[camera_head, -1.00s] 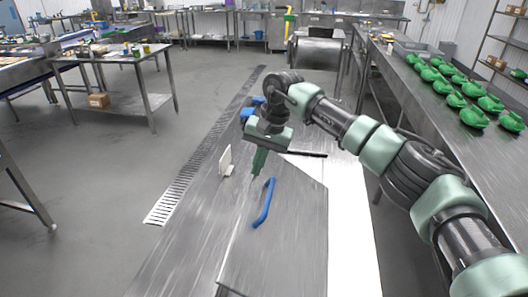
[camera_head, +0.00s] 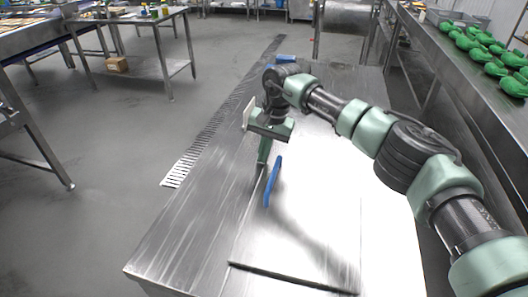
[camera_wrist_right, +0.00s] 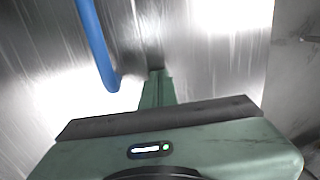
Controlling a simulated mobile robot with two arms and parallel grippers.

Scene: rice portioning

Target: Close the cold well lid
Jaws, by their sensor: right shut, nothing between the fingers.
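The metal lid (camera_head: 300,230) is a flat steel panel in the worktop, bright with glare. Its blue bar handle (camera_head: 272,182) runs along the panel's left side. My right gripper (camera_head: 262,163) is over the worktop beside the handle's far end, its fingers shut, empty and pointing down. In the right wrist view the shut fingers (camera_wrist_right: 156,88) are beside the blue handle (camera_wrist_right: 95,45), with a visible gap in the picture. Glare and my right arm hide the lid's far and right edges, so I cannot tell how fully it covers the well. My left gripper is out of view.
The steel table (camera_head: 180,240) has free room left of the lid. A dark strip (camera_head: 290,279) runs along the lid's near edge. A small white upright piece (camera_head: 249,112) stands beyond my gripper. Green items (camera_head: 495,67) line the right counter.

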